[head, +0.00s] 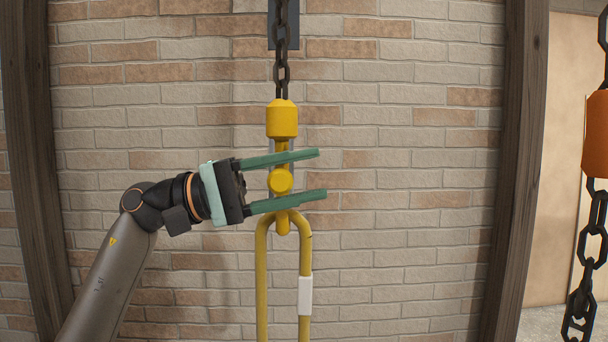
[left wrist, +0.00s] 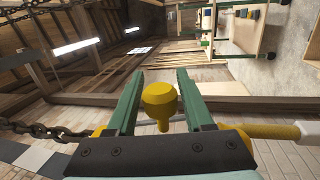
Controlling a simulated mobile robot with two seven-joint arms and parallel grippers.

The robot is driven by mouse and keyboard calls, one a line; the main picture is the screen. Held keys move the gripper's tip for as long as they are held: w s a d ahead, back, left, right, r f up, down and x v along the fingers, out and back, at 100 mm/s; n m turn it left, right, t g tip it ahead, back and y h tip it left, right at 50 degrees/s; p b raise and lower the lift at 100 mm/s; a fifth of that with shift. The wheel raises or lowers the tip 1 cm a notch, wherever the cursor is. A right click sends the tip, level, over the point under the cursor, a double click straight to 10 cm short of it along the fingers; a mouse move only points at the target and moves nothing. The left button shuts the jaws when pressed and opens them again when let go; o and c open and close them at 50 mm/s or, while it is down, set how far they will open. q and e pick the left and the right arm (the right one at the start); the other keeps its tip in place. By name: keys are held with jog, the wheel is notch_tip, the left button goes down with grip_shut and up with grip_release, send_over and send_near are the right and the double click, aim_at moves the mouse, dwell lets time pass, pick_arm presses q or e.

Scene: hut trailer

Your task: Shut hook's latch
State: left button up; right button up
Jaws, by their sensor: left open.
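The yellow hook (head: 283,118) hangs upright from a dark chain in front of the brick wall. A round yellow knob (head: 281,181) sticks out from it. The latch itself is not clear; a thin grey strip shows behind the knob. A yellow loop (head: 305,255) with a white band hangs at the hook's lower end. My left gripper (head: 322,174) is open, with one green finger above the knob and one below. In the left wrist view, the knob (left wrist: 159,100) sits between the two fingers, with a gap on each side. My right gripper is not in view.
The dark chain (head: 281,72) runs up past a blue-grey plate on the wall. At the far right hangs another dark chain (head: 592,235) with an orange block (head: 596,133). Wooden posts (head: 515,170) stand at both sides. The space right of the hook is clear.

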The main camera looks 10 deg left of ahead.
pick_arm(q)
jog(key=p+v, duration=0.1)
jog(key=v, duration=1.1)
